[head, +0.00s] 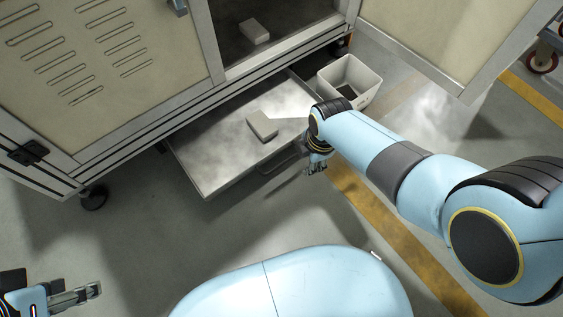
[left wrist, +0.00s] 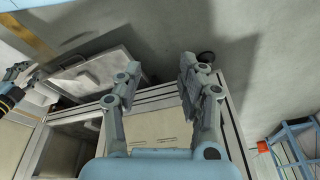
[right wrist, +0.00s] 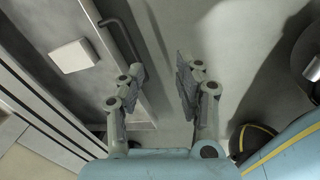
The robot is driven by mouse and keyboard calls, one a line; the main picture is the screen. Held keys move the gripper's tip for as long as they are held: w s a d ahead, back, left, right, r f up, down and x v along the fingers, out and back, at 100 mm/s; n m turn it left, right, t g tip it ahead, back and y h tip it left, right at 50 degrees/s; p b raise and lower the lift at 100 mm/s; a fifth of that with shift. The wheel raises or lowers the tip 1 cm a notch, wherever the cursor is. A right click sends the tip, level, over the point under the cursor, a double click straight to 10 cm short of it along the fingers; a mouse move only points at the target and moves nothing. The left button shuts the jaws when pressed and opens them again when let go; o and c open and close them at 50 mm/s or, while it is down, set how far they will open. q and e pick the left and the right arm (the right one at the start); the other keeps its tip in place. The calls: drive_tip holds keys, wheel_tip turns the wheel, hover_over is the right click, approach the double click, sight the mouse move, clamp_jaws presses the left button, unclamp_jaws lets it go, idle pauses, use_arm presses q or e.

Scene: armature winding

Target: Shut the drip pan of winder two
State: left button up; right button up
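The drip pan (head: 216,157) is a flat grey metal drawer pulled out from under the beige winder cabinet (head: 100,60). A pale block (head: 262,125) lies in it. Its bar handle (head: 281,160) is on the front face. My right gripper (head: 317,170) is just in front of the pan's front, near the handle's right end. In the right wrist view the handle (right wrist: 122,40) is left of the open, empty fingers (right wrist: 160,85). My left gripper (head: 85,293) is far from the pan at the lower left. In the left wrist view its fingers (left wrist: 160,85) are apart and empty.
A white bin (head: 350,82) stands on the floor right of the pan. A cabinet door (head: 440,40) hangs open at the upper right. Another block (head: 255,31) sits inside the cabinet. The floor in front of the pan is clear, with a yellow stripe (head: 385,225).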

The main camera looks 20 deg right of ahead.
drive_tip(key=w+a+n+b, duration=0.1)
drive_tip(key=w+a+n, duration=0.2)
drive_tip(key=w, duration=0.2)
drive_tip(key=b, duration=0.5)
hover_over(285, 160)
drive_tip(key=s, duration=0.2)
wheel_tip(285, 160, down, 7)
use_arm(q)
wheel_tip(285, 160, down, 6)
drive_tip(key=w+t+b, duration=0.2)
drive_tip(key=w+t, duration=0.1)
drive_tip(key=t, duration=0.5)
use_arm(e)
drive_tip(key=shift+w+d+f, duration=0.1)
drive_tip(key=shift+w+f, duration=0.35)
drive_tip(key=shift+f, duration=0.35)
drive_tip(key=shift+w+f+b, duration=0.25)
drive_tip(key=shift+f+b, duration=0.55)
drive_tip(key=shift+f, duration=0.45)
drive_tip(key=shift+w, duration=0.1)
use_arm(q)
drive_tip(key=w+d+r+m+t+h, duration=0.1)
drive_tip(key=w+r+t, duration=0.4)
drive_tip(key=r, duration=0.3)
drive_tip(key=shift+w+d+r+t+h, duration=0.3)
drive_tip(key=shift+w+r+t, duration=0.1)
drive_tip(key=shift+w, duration=0.4)
use_arm(e)
clamp_jaws()
